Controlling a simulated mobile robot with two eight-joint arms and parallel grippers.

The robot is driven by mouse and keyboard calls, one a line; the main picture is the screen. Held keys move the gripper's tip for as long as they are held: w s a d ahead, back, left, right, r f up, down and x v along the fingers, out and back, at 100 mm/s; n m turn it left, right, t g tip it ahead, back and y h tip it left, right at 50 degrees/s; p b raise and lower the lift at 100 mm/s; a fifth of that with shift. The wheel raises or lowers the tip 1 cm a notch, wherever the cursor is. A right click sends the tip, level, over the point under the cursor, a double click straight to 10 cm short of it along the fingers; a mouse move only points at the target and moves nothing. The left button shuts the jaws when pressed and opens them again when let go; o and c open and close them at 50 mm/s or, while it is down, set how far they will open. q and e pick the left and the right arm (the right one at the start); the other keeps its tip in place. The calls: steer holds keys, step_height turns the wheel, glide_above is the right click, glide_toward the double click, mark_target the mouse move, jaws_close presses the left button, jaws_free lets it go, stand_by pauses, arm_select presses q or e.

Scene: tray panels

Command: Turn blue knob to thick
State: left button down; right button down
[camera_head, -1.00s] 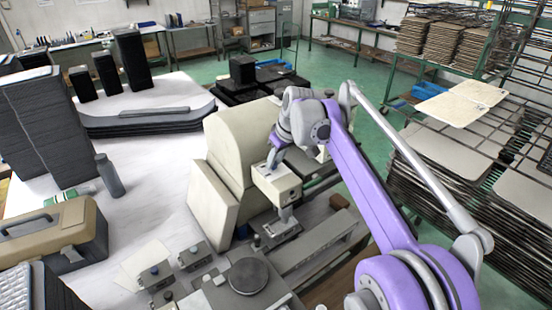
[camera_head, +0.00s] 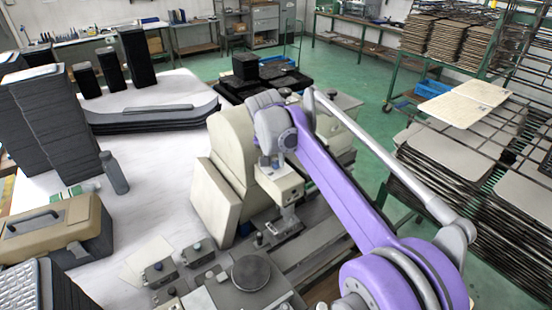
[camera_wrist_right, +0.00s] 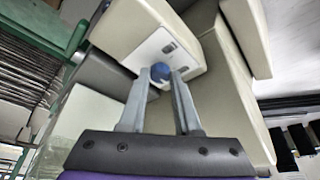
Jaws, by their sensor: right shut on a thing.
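The blue knob (camera_wrist_right: 160,72) is a small round knob on the pale face of a cream box (camera_wrist_right: 165,45) in the right wrist view. My right gripper (camera_wrist_right: 158,76) has one finger on each side of the knob and is shut on it. In the head view my right gripper (camera_head: 267,163) is at the upper face of the cream box (camera_head: 279,186), and the knob is hidden there. Markings for thick cannot be read. My left gripper is not in view.
A large cream machine body (camera_head: 232,140) stands right beside the box. Small grey control boxes (camera_head: 198,253) and a dark round disc (camera_head: 251,272) lie in front. A tan toolbox (camera_head: 45,225) is at the left. Metal racks (camera_head: 500,200) stand at the right.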

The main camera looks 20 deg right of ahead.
steer(key=m, duration=0.2)
steer(key=m+g+h, duration=0.1)
steer(key=m, duration=0.2)
steer(key=shift+w+a, duration=0.1)
steer(key=shift+a, duration=0.1)
steer(key=shift+m+g, duration=0.3)
steer(key=c, duration=0.6)
jaws_free()
steer(key=v, duration=1)
steer(key=shift+a+r, duration=0.3)
steer(key=shift+a, duration=0.05)
steer(key=shift+s, duration=0.2)
